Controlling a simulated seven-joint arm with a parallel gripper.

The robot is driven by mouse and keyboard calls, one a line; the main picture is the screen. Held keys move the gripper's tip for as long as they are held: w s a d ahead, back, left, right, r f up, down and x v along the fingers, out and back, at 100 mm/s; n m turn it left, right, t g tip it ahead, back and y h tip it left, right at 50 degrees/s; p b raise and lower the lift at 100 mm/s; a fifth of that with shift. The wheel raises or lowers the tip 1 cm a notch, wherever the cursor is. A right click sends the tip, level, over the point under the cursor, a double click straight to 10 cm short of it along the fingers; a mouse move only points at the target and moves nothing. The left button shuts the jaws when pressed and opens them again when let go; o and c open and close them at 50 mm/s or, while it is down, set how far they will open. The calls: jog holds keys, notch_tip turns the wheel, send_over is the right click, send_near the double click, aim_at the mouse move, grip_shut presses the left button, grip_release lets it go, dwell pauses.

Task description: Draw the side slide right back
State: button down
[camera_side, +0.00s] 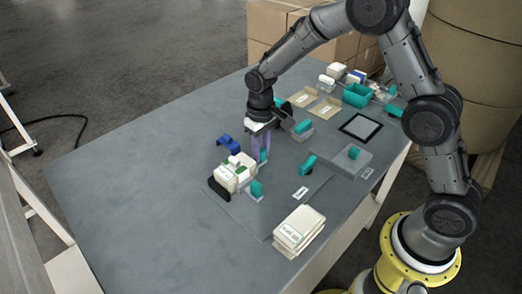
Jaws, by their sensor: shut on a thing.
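A small cream and white device (232,173) with green marks stands near the middle of the table on a darker grey mat (262,216). My gripper (262,158) points straight down at its right rear side. Its pale purple fingers are shut on a small teal handle (264,156), which appears to belong to the side slide. The slide's body is mostly hidden by the fingers and the device, so I cannot tell how far it is drawn. Another teal handle (257,188) on a clear plate is at the device's front right.
A blue part (229,144) and a black part (218,189) flank the device. A white stack (297,229) sits at the front edge. Teal-handled pieces (307,164), a clear box (349,160), a black frame (360,127) and trays (326,108) lie rightward. The table's left is clear.

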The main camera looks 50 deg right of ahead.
dwell(0.4)
jog(key=d, duration=0.6)
jog(key=shift+d+r, duration=0.1)
jog(key=shift+d, duration=0.15)
jog(key=c, duration=0.9)
grip_release()
jog(key=shift+d, duration=0.1)
notch_tip(320, 180, up, 14)
jog(key=shift+f, duration=0.1)
